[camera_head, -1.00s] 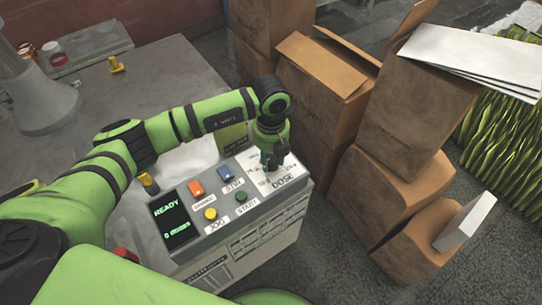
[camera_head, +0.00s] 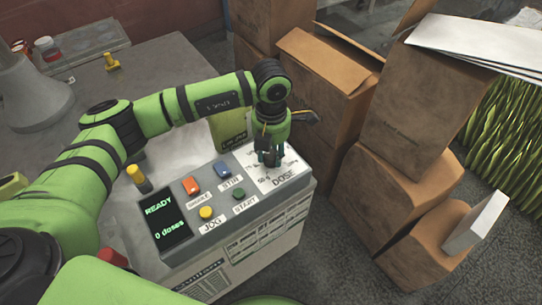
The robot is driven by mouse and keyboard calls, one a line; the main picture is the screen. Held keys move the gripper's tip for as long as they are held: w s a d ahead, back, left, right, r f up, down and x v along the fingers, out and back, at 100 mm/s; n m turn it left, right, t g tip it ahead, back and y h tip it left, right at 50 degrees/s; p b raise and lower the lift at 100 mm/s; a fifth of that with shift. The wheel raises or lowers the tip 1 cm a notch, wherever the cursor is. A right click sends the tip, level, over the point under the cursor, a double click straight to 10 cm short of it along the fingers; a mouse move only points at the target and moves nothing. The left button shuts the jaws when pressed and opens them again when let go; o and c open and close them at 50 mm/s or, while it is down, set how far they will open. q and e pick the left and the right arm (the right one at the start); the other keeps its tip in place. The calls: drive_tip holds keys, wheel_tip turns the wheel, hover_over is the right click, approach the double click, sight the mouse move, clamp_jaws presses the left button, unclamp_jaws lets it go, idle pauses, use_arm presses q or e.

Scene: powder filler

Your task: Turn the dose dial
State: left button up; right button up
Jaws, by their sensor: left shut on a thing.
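The control panel (camera_head: 222,228) of the powder filler stands in the middle of the view. Its dose plate (camera_head: 292,167), marked DOSE, is at the panel's upper right corner. My left gripper (camera_head: 268,160) points down over this plate and is shut on the dose dial, which the fingers mostly hide. The dial's setting cannot be read. The display (camera_head: 167,222) reads READY and 0 doses. My right gripper is not in view.
A grey table (camera_head: 150,75) lies behind.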

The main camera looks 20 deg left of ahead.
use_arm(q)
drive_tip(key=shift+f+m+b, duration=0.2)
drive_tip(key=shift+m+b, duration=0.45)
drive_tip(key=shift+m, duration=0.35)
drive_tip(key=shift+m+b, duration=0.35)
drive_tip(key=shift+m, duration=0.15)
drive_tip(key=m+b, duration=0.2)
drive_tip(key=m, duration=0.1)
drive_tip(key=shift+m, duration=0.3)
drive_tip(key=shift+m+b, duration=1)
drive_tip(key=shift+m, duration=0.1)
drive_tip(key=shift+r+m+b, duration=0.1)
drive_tip(key=shift+m+b, duration=0.45)
drive_tip(key=shift+m, duration=0.45)
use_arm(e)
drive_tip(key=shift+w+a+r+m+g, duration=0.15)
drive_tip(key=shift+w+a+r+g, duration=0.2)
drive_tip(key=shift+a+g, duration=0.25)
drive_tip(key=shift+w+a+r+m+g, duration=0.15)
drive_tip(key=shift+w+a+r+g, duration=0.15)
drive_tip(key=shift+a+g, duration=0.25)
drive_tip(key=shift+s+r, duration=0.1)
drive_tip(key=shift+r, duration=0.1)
use_arm(q)
drive_tip(key=o, duration=1.2)
drive_tip(key=shift+c, duration=0.2)
